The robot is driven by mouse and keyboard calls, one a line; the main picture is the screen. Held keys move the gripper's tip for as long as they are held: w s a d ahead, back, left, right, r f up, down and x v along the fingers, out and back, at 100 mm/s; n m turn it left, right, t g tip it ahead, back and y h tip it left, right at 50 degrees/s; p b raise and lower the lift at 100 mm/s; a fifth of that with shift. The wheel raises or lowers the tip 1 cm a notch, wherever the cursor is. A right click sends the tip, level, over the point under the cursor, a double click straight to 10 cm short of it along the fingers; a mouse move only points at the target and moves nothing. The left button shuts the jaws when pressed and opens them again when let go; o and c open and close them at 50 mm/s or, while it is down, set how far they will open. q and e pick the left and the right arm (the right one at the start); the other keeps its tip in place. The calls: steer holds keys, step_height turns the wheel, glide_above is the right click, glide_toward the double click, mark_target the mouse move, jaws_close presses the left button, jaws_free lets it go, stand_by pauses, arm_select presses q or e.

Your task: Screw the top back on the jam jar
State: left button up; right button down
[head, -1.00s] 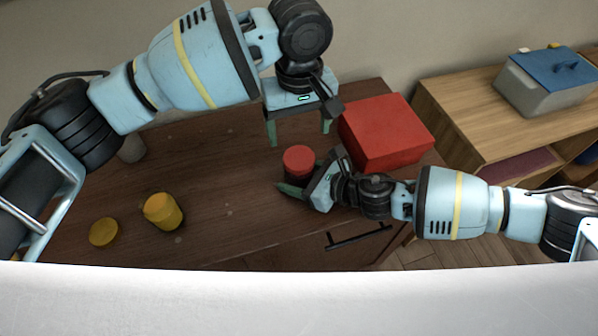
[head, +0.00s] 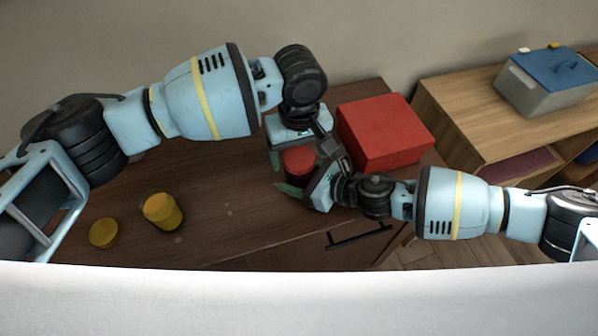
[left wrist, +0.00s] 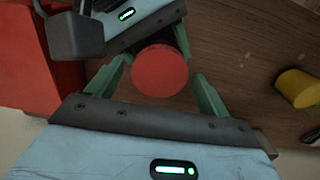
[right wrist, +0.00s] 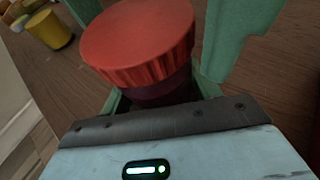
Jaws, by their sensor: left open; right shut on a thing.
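The jam jar (right wrist: 160,92) is dark, stands upright on the brown cabinet top and has a red ribbed lid (right wrist: 137,40) sitting on it. Whether the lid is threaded tight I cannot tell. In the head view the red lid (head: 299,159) shows between both hands. My right gripper (head: 290,190) is shut on the jar's body, low down. My left gripper (head: 298,165) is above, open, its green fingers on either side of the lid. In the left wrist view the lid (left wrist: 160,70) lies between the fingertips, with a gap visible to the right finger.
A red box (head: 383,132) stands close behind and right of the jar. A yellow jar (head: 162,211) and a yellow disc (head: 104,232) lie to the left on the cabinet (head: 225,235). A lower wooden shelf unit with a blue-lidded grey container (head: 548,82) stands at right.

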arm_select(q)
steer(key=shift+c, duration=0.3)
steer(key=c, duration=0.9)
steer(key=m, duration=0.5)
steer(key=shift+m, duration=0.3)
steer(key=shift+c, duration=0.2)
steer(key=m, duration=1.6)
steer(key=o, duration=1.2)
steer(key=shift+c, duration=0.2)
step_height(320, 180, up, 12)
